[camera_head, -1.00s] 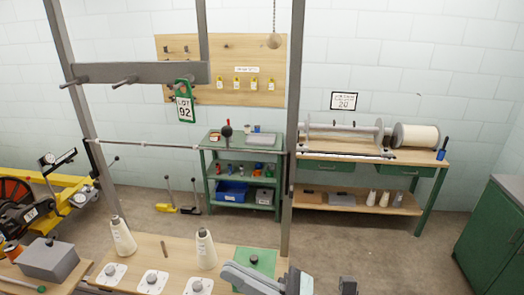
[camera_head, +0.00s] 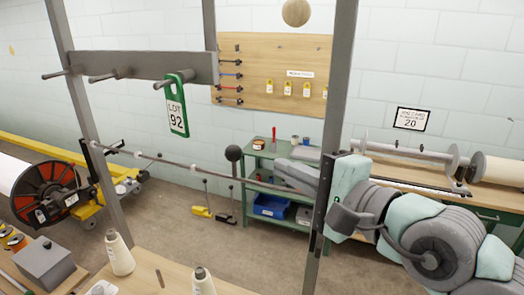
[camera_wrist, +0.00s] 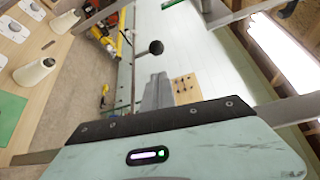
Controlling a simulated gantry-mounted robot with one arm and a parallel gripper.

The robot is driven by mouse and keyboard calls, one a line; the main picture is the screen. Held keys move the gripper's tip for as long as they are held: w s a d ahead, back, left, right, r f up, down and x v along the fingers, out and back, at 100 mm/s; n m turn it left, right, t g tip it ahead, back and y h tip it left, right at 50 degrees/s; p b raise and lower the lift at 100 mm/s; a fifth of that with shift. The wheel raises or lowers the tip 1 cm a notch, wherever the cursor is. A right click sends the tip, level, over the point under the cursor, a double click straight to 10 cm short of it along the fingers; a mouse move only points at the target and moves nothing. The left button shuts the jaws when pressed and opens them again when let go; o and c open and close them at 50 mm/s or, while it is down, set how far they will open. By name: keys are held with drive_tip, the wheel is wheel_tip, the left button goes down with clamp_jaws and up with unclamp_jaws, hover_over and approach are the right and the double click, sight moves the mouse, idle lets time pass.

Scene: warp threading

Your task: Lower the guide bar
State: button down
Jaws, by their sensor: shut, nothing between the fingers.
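The guide bar (camera_head: 200,169) is a thin grey rod that runs across the frame between its two uprights. A dark ball knob (camera_head: 233,153) stands up on a short stem at the bar. The knob also shows in the wrist view (camera_wrist: 156,47), beyond my fingers. My gripper (camera_head: 281,172) is shut and empty, with its grey fingers pointing left towards the knob. The fingertips look apart from the knob in both views. My gripper and wrist cover the right end of the bar in the head view.
The right upright (camera_head: 333,130) stands close to my wrist. A crossbeam (camera_head: 150,66) with pegs holds a green LOT 92 tag (camera_head: 176,105). White thread cones (camera_head: 119,255) stand on the front table. A green shelf cart (camera_head: 265,205) and a workbench are behind.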

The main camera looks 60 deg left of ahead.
drive_tip(key=shift+s, duration=0.1)
drive_tip(key=p+x, duration=0.3)
drive_tip(key=x, duration=0.7)
idle(0.4)
